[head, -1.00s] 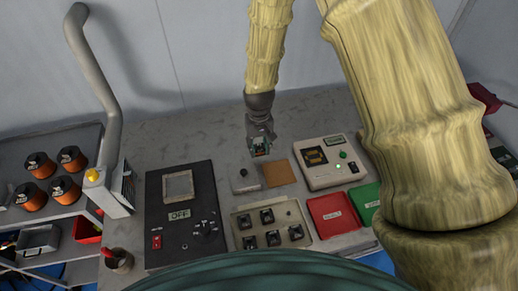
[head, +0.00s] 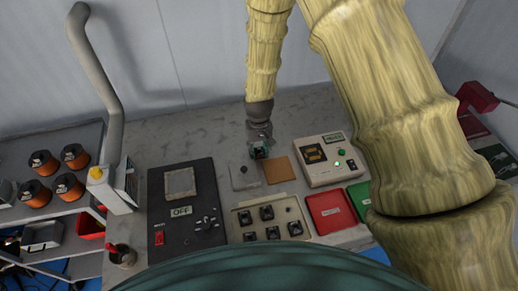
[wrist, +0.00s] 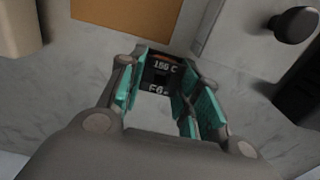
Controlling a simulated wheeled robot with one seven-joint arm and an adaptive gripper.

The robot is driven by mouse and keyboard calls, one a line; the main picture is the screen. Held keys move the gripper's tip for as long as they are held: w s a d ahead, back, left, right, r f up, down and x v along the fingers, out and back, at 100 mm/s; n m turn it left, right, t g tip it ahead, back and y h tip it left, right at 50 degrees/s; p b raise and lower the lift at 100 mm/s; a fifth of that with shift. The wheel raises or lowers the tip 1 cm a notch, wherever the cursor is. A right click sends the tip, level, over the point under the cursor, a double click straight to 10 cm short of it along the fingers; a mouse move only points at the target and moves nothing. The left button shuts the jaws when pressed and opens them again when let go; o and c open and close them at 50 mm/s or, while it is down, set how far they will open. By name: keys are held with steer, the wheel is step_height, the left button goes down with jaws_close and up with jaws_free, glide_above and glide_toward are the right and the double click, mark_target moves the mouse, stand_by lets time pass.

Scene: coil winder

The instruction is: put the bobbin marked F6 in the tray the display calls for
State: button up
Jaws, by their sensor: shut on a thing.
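My gripper (head: 259,152) is shut on a small dark bobbin (wrist: 159,73). In the wrist view the bobbin sits between the teal finger pads, and its labels read "156 C" and "F6-". In the head view my gripper is above the bench, near the small grey box and the tan pad. A cream instrument (head: 322,177) to the right has a small display (head: 333,138), whose text is too small to read. A red tray (head: 331,212) and a green tray (head: 360,196) lie in front of it. My arm hides part of the green tray.
A beige rack (head: 242,218) holds several dark bobbins. A tan pad (head: 278,170) and a small grey box (head: 243,176) with a black knob lie beside my gripper. A black panel (head: 187,235) reads "OFF". Copper spools (head: 74,156) stand on the left shelf.

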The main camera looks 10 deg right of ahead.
steer(key=o, duration=1.1)
steer(key=shift+r, duration=0.15)
